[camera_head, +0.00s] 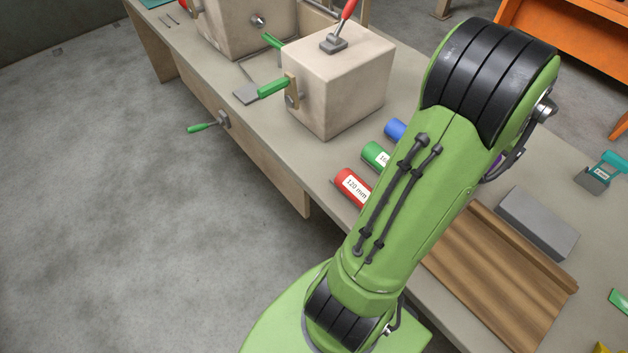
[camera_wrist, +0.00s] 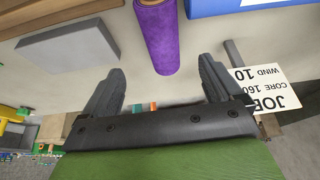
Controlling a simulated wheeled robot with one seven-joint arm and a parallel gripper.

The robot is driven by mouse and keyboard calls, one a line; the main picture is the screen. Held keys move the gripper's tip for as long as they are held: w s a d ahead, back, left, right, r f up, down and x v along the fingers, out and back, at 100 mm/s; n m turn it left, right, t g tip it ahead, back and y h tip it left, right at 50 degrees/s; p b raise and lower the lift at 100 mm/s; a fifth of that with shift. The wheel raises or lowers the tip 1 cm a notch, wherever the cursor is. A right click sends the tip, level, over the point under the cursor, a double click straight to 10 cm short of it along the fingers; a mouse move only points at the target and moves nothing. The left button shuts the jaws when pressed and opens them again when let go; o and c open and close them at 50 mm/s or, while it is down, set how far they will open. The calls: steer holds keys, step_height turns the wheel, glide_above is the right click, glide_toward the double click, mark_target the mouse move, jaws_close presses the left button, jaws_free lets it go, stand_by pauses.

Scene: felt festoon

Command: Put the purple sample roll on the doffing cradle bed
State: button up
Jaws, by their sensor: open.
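The purple sample roll (camera_wrist: 158,38) lies on the bench in the wrist view, its near end just beyond my fingertips and roughly between them. In the head view only a sliver of purple (camera_head: 497,162) shows beside my arm. My gripper (camera_wrist: 159,80) is open and empty, apart from the roll; in the head view my arm hides it. A brown wooden bed with long ridges (camera_head: 500,275), which looks like the doffing cradle bed, sits on the bench to the right of my arm. No roll shows on its visible part.
Red (camera_head: 352,187), green (camera_head: 375,156) and blue (camera_head: 396,131) rolls lie left of my arm, partly hidden. A grey block (camera_head: 538,222) stands behind the wooden bed. A large beige block (camera_head: 337,82) stands farther back. A printed job card (camera_wrist: 268,90) is right of my gripper.

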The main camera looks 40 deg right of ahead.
steer(key=w+a+r+n+t, duration=0.2)
steer(key=w+a+r+n, duration=0.2)
steer(key=w+a, duration=0.6)
steer(key=w+a+r+n+t, duration=0.2)
steer(key=w+a+r+n, duration=0.2)
steer(key=w+a, duration=0.55)
steer(key=w+a+r+n+t+y, duration=0.1)
steer(key=a+n, duration=0.7)
steer(key=a, duration=1.2)
steer(key=shift+a+r+t+y, duration=0.4)
steer(key=shift+r+y, duration=0.25)
steer(key=shift+y, duration=0.55)
steer(key=s+a+n, duration=0.1)
steer(key=s+a, duration=0.1)
steer(key=s+a+f+n+y, duration=0.1)
steer(key=a+n, duration=0.1)
steer(key=shift+s+a, duration=0.2)
steer(key=shift+s, duration=0.15)
steer(key=shift+w, duration=0.15)
